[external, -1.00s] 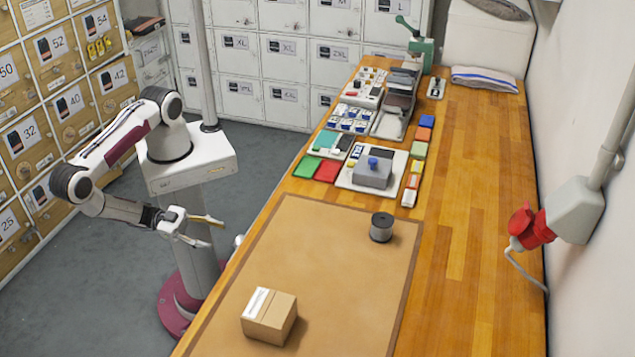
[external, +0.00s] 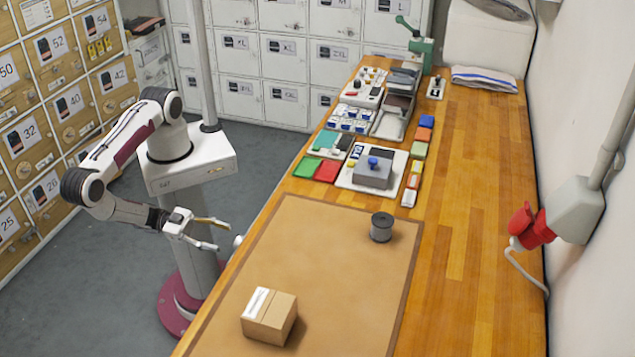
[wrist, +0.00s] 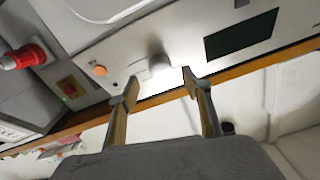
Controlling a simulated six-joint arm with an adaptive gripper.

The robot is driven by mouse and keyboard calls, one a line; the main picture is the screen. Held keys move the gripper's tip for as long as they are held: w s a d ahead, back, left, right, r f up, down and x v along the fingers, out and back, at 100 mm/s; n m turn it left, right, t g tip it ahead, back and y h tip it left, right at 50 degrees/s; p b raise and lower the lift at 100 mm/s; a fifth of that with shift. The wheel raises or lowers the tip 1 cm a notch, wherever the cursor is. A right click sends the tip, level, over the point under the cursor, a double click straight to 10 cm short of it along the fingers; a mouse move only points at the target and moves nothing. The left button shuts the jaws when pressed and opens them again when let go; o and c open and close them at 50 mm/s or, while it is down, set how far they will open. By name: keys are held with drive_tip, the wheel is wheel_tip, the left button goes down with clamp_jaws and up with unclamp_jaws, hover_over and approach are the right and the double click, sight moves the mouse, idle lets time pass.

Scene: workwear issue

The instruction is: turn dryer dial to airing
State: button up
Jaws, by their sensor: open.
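In the wrist view a pale dryer panel (wrist: 120,58) carries a round silver-grey dial (wrist: 158,65), an orange button (wrist: 99,70) and a dark display (wrist: 240,36). My gripper (wrist: 160,82) is open, its two fingers pointing at the panel on either side of the dial's place in the picture. Contact with the dial cannot be made out. The dial's pointer and any airing mark are not legible. In the external view my gripper (external: 222,236) is beside the bench's left edge, close to a small pale knob (external: 238,241); most of the dryer front is hidden there by the bench.
The wooden bench (external: 480,200) holds a brown mat (external: 330,250), a cardboard box (external: 269,316), a dark spool (external: 381,227) and several small devices at the back. Open floor lies left of the bench.

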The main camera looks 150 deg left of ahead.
drive_tip(key=shift+x, duration=2.85)
drive_tip(key=c, duration=1.1)
